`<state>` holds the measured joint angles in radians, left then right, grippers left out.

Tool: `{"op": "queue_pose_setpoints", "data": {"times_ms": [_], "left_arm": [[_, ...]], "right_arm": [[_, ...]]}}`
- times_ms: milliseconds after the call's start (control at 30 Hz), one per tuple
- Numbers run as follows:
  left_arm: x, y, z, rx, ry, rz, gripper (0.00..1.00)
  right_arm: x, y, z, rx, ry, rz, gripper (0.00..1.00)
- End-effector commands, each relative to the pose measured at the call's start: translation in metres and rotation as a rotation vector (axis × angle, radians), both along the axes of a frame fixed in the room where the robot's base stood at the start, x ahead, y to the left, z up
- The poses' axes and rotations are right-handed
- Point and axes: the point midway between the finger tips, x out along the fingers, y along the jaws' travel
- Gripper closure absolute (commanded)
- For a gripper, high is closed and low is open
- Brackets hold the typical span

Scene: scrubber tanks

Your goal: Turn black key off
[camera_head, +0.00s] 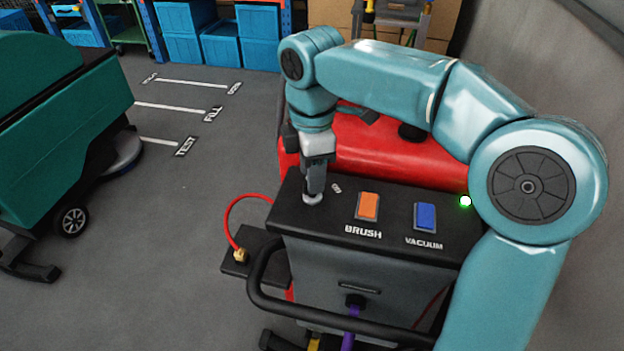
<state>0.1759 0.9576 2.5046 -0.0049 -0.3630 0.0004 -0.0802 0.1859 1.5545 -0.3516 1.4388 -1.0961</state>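The black control panel (290,212) tops the machine in front of me. My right gripper (314,188) points down at its left end, right over a round silver key switch (313,199). The black key cannot be told apart from the dark fingers there, so I cannot see whether they grip it. A small white mark (336,187) is printed just right of the fingers. My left gripper is not in view.
The orange BRUSH switch (368,206) and blue VACUUM switch (426,217) sit right of the gripper. A red tank (400,150) lies behind the panel, and a black handlebar (262,290) curves in front. A green machine (60,130) stands left, with open floor between.

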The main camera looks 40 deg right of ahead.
Motion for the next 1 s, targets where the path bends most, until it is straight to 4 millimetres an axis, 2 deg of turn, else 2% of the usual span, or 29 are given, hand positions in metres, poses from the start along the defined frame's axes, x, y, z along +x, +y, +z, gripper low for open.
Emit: {"op": "queue_pose_setpoints", "data": {"times_ms": [100, 200, 467, 533, 600, 1000], "left_arm": [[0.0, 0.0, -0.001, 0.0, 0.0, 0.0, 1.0], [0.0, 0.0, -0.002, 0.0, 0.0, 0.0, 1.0], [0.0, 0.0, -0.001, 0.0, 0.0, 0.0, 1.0], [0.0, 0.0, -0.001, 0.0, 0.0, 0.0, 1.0], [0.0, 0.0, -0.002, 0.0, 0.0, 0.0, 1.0], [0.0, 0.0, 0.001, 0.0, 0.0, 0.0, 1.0]], "right_arm": [[0.001, -0.001, -0.014, -0.001, 0.001, 0.0, 0.61], [0.002, -0.001, -0.019, 0.0, 0.0, -0.001, 0.61], [0.002, -0.001, -0.021, 0.0, -0.001, 0.0, 0.61], [0.002, -0.001, -0.021, 0.0, 0.0, 0.0, 0.77], [0.002, -0.001, -0.021, 0.0, 0.0, 0.0, 1.0], [0.002, -0.001, -0.02, -0.001, 0.003, 0.032, 1.0]]}}
